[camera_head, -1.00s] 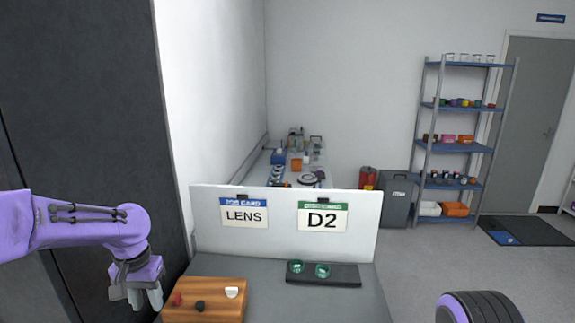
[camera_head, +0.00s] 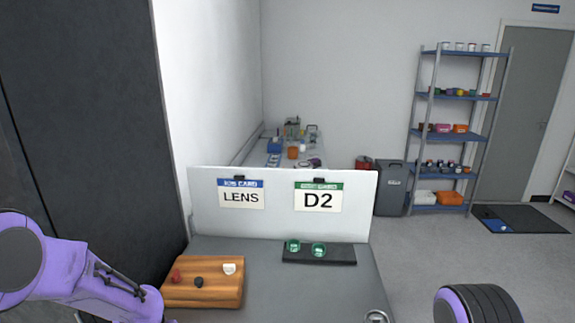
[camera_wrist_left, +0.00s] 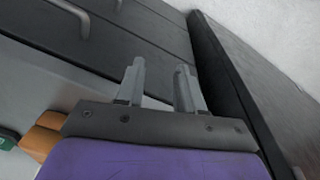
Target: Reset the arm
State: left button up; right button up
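My left arm (camera_head: 75,275) reaches in from the lower left of the head view, and its gripper is below that picture's edge. In the left wrist view my left gripper (camera_wrist_left: 158,70) has its two grey fingers apart with nothing between them. Part of my right arm (camera_head: 480,306) shows at the lower right of the head view, and its gripper is out of sight.
A wooden block (camera_head: 220,287) with small red, black and white pieces sits on the grey table (camera_head: 300,295). A dark tray (camera_head: 335,257) holds two green round items. A white panel (camera_head: 280,220) stands behind, with LENS and D2 cards. A dark wall rises at left.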

pick_arm(q)
jog(key=s+d+f+n+t+y+b, duration=0.1)
jog(key=s+f+b, duration=0.1)
jog(key=s+f, duration=0.55)
jog(key=s+f+n+b, duration=0.1)
jog(key=s+f+b, duration=0.3)
jog(key=f, duration=0.7)
jog(key=s+a+f+n+y, duration=0.1)
jog(key=s+f, duration=0.1)
jog(key=s, duration=0.5)
jog(key=s+a+f+n+t+y+b, duration=0.1)
jog(key=s+f+y, duration=0.1)
jog(key=s, duration=0.6)
jog(key=shift+s+a+b, duration=0.25)
jog(key=shift+a+b, duration=0.05)
jog(key=shift+a, duration=0.05)
